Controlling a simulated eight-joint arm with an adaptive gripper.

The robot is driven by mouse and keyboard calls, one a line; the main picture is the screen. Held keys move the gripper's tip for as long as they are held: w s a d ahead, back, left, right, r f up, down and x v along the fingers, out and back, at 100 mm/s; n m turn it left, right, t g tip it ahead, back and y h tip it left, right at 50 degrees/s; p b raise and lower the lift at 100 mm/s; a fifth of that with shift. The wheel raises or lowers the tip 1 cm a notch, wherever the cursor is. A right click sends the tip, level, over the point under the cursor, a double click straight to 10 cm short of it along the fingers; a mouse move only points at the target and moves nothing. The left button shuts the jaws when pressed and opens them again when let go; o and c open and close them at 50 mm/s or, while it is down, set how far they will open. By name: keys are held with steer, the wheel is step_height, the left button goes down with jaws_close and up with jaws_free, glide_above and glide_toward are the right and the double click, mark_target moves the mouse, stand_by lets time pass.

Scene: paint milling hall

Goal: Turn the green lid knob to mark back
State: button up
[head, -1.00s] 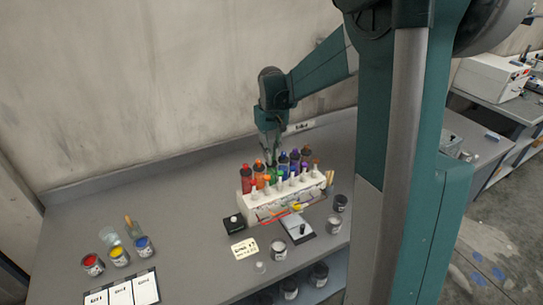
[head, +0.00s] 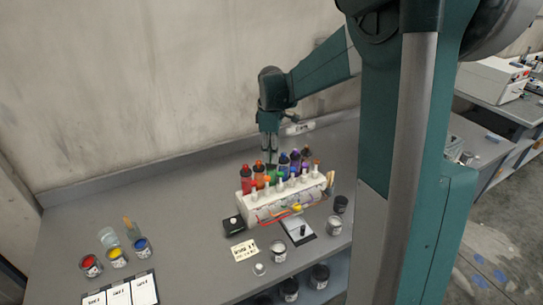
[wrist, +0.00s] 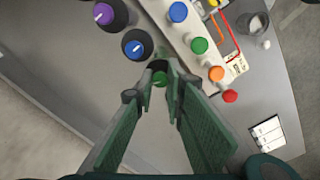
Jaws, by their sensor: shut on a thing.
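The green lid knob (wrist: 159,78) tops a dark bottle and shows between my fingertips in the wrist view. My gripper (wrist: 160,90) is shut on it, one finger on each side. Its white pointer is too small or hidden to read. In the head view my gripper (head: 269,156) points down behind the white rack (head: 280,207), and the green bottle is mostly hidden there. No mark labels are legible around the knob.
A blue knob (wrist: 136,44) and a purple knob (wrist: 103,14), both with white pointers, stand close by. Orange (wrist: 216,74), red and green caps line the rack. Paint pots, a black box (head: 233,225) and a card (head: 244,250) stand in front. The bench's left middle is clear.

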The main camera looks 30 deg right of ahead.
steer(key=n, duration=0.4)
steer(key=shift+n, duration=0.3)
stand_by(0.4)
steer(key=o, duration=0.9)
steer(key=shift+r, duration=0.15)
steer(key=shift+r, duration=5.9)
